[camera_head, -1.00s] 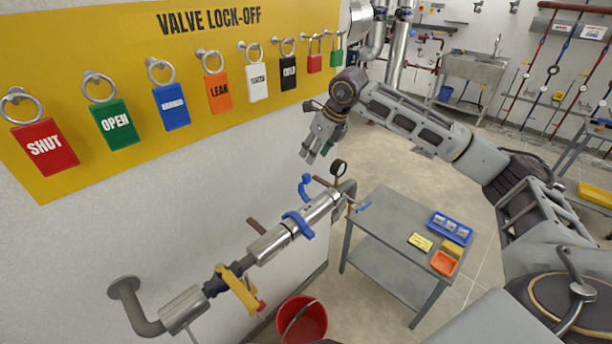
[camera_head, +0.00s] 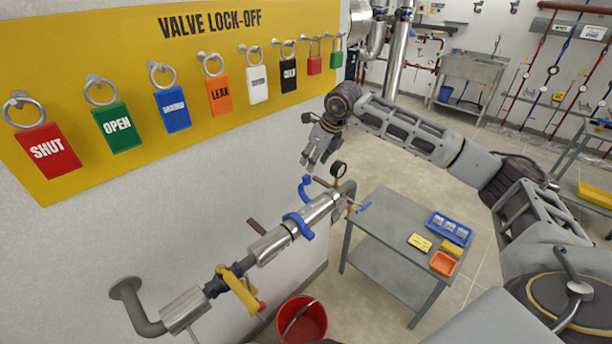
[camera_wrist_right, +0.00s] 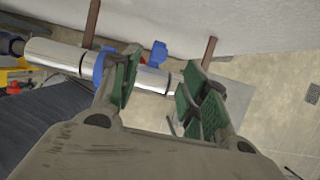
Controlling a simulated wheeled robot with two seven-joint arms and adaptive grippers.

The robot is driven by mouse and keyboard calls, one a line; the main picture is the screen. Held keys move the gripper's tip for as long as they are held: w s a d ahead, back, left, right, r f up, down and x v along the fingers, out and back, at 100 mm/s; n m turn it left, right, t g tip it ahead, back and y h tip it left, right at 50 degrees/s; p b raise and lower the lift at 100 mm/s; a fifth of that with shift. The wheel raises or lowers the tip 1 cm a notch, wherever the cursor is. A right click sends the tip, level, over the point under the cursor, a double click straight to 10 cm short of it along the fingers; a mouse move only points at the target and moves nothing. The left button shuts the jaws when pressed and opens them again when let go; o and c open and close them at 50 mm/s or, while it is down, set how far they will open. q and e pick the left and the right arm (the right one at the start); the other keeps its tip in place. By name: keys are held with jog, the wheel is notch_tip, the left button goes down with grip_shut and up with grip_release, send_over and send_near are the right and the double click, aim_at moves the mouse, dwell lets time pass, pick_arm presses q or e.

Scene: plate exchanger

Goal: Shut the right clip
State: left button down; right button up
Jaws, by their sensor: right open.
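A silver pipe housing (camera_head: 318,208) runs along the wall on brown brackets. A blue clip (camera_head: 298,225) wraps around its middle; it also shows in the right wrist view (camera_wrist_right: 100,66). The blue right clip (camera_head: 305,187) stands up off the housing near its right end, apparently swung open. It shows beyond my fingers in the right wrist view (camera_wrist_right: 157,53). My right gripper (camera_head: 316,161) is open and empty, just above this clip, fingers pointing down. In the wrist view its green-padded fingers (camera_wrist_right: 160,70) are spread, with the clip in the gap between them. My left gripper is out of view.
A pressure gauge (camera_head: 339,169) stands close right of the clip. A blue-handled valve (camera_head: 362,207) and a yellow handle (camera_head: 238,291) are on the pipe. A grey table (camera_head: 385,232) stands right, a red bucket (camera_head: 302,320) below. Lock-off tags hang on the yellow board (camera_head: 130,50).

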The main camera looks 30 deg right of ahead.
aim_at(306, 176)
jog(key=shift+p+x, duration=1)
jog(key=shift+x, duration=4.05)
grip_shut()
